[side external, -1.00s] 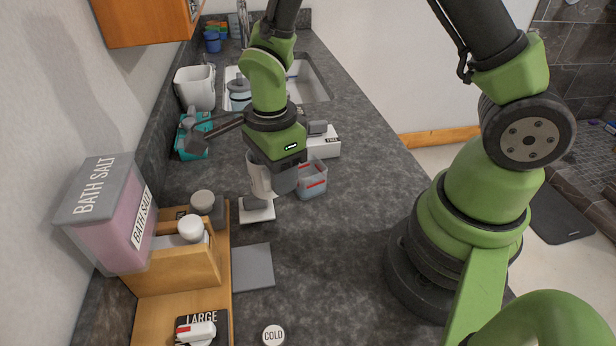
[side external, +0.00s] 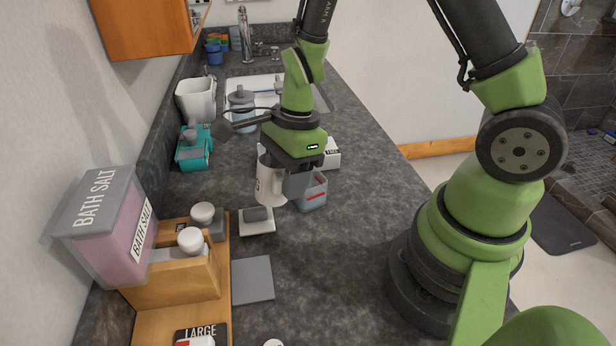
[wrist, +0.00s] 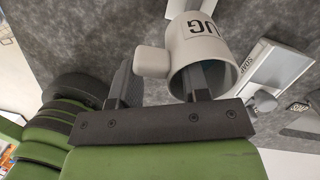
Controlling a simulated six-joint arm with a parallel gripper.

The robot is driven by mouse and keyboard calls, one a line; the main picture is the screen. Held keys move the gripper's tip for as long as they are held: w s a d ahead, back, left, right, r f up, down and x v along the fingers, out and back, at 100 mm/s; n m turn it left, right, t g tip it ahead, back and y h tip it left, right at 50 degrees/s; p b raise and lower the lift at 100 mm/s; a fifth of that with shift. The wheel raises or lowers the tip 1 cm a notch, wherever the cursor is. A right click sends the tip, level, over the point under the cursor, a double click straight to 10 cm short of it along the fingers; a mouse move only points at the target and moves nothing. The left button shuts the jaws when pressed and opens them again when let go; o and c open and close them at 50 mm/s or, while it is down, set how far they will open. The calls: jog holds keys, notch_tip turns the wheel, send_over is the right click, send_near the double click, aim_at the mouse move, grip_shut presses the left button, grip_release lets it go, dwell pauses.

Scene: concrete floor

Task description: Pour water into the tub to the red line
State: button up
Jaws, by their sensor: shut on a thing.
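My gripper (side external: 284,174) is shut on a white jug (side external: 269,187) and holds it roughly upright above the counter. In the wrist view the jug (wrist: 205,50) shows its black lettering, open mouth and blocky handle (wrist: 151,62). One finger shows at its mouth and the other beyond the handle. A bluish patch shows inside, but I cannot tell the water level. The small clear tub (side external: 314,194) with a red line stands just right of the jug, partly hidden by a dark finger. I cannot tell how full it is. No stream of water shows.
A white box (side external: 331,155) stands behind the tub. A teal caddy (side external: 193,155) and wooden organiser (side external: 180,285) are at left. Counter right of the mat is clear.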

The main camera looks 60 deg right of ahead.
jog(key=d+y, duration=0.1)
jog(key=d+r+t+y, duration=0.1)
jog(key=d+y, duration=0.1)
jog(key=s+d+r+y, duration=0.1)
jog(key=y, duration=0.1)
jog(key=shift+s+d+r+t, duration=0.1)
jog(key=shift+d+r+t, duration=0.05)
jog(key=shift+d+t, duration=0.15)
jog(key=shift+s+d+f+t+y, duration=0.1)
jog(key=shift+d+f+t+y, duration=0.1)
jog(key=shift+f+y, duration=0.45)
jog(key=shift+s+d+f+t+y, duration=0.1)
jog(key=shift+d+f+t+y, duration=0.15)
jog(key=shift+y, duration=0.65)
jog(key=shift+d+f+t+y, duration=0.1)
jog(key=shift+f+t+y, duration=0.05)
jog(key=shift+f+y, duration=0.5)
dwell(4.8)
